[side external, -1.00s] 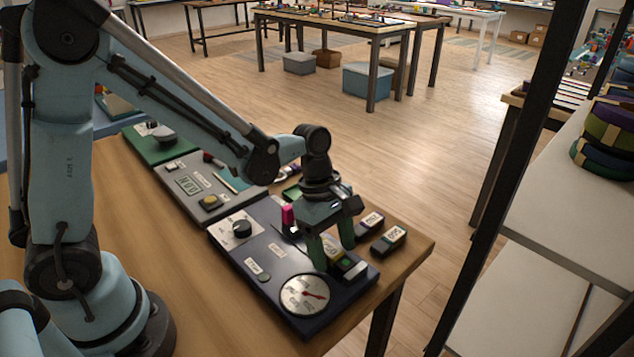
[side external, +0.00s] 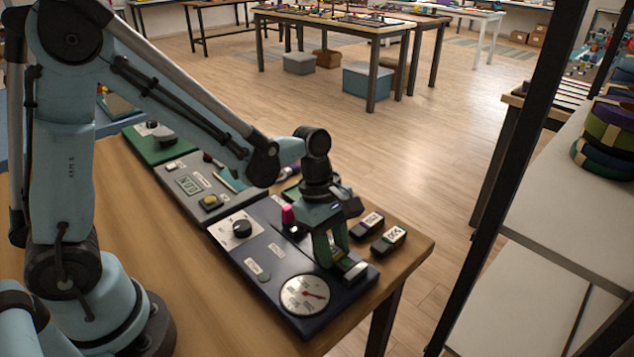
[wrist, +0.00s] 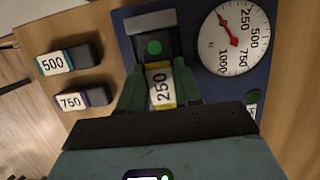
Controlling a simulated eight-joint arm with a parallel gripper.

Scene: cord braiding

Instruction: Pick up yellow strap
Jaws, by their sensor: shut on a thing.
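My gripper (side external: 336,262) is low over the near right end of the dark blue panel (side external: 262,283). In the wrist view its green fingers (wrist: 160,76) are shut on the sides of a block with a white "250" label and yellow edges (wrist: 160,88). The block sits in front of a dark fixture with a green dot (wrist: 153,47). No loose yellow strap can be made out; the yellow edging on the block is the only clear yellow near the fingers. In the side view the fingers hide most of the block.
Blocks marked 500 (wrist: 54,63) and 750 (wrist: 72,101) lie beside the panel. A round dial (side external: 305,295) with a red needle and a pink-red knob (side external: 288,214) are close to the gripper. Rolled purple and green straps (side external: 606,140) rest on the right shelf.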

